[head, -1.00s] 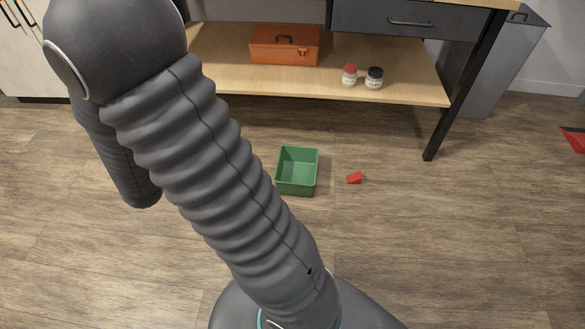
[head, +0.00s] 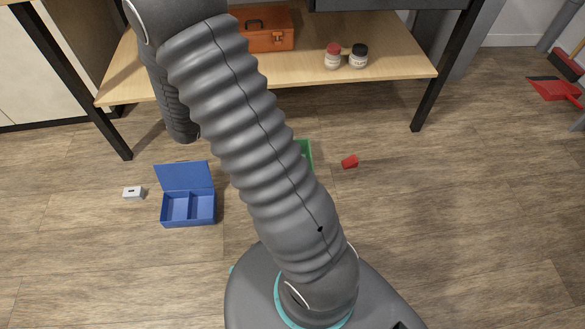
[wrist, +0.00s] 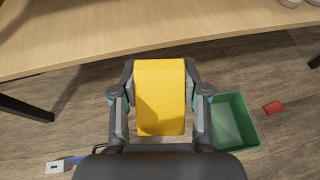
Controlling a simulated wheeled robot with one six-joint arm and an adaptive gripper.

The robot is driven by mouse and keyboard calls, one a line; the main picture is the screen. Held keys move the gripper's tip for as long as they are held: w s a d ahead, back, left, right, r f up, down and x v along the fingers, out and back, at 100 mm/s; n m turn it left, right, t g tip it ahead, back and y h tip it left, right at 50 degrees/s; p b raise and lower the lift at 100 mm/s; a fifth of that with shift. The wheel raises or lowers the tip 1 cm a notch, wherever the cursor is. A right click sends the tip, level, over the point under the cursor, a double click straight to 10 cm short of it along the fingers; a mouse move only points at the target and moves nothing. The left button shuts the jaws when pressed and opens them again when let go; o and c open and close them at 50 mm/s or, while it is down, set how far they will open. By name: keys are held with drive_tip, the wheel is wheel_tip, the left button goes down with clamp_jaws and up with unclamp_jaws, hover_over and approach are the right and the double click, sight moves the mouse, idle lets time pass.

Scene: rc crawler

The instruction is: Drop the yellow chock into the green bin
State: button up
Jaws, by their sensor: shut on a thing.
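My gripper (wrist: 160,105) is shut on the yellow chock (wrist: 160,95) in the wrist view, with a finger on each side of it. The chock is held above the floor, in front of the shelf edge. The green bin (wrist: 233,122) stands on the floor to the right of my gripper in the wrist view, and its visible inside looks empty. In the head view my arm hides most of the green bin (head: 307,154); only its right edge shows. My gripper and the chock do not show in the head view.
A red piece (head: 349,161) lies on the floor right of the bin. An open blue box (head: 188,208) and a small white object (head: 133,192) are at the left. The workbench shelf (head: 290,73) holds an orange toolbox (head: 266,30) and two jars (head: 346,57).

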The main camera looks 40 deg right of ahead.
drive_tip(key=s+d+f+m+g+h, duration=0.1)
drive_tip(key=s+d+f+m+g, duration=0.25)
drive_tip(key=d+f, duration=0.2)
drive_tip(key=s+d+f+m+g+h+b, duration=0.1)
drive_tip(key=s+d+f+m+g+h, duration=0.1)
drive_tip(key=d+f+m+g, duration=0.4)
drive_tip(key=s+d+f+m+g+h, duration=0.1)
drive_tip(key=s+d+f+m+g, duration=0.1)
drive_tip(key=d+f, duration=0.45)
drive_tip(key=s+d+f+m+g+b, duration=0.1)
drive_tip(key=s+f+g+b, duration=0.1)
drive_tip(key=f, duration=0.3)
drive_tip(key=s+d+f+m+g+y+b, duration=0.1)
drive_tip(key=s+d+f+m+g, duration=0.1)
drive_tip(key=s+f+g, duration=0.1)
drive_tip(key=shift+s+d+f+b, duration=0.3)
drive_tip(key=shift+s+f, duration=0.3)
drive_tip(key=shift+f, duration=0.7)
drive_tip(key=shift+m, duration=0.25)
drive_tip(key=o, duration=1.3)
drive_tip(key=v, duration=1.2)
drive_tip(key=shift+r, duration=0.1)
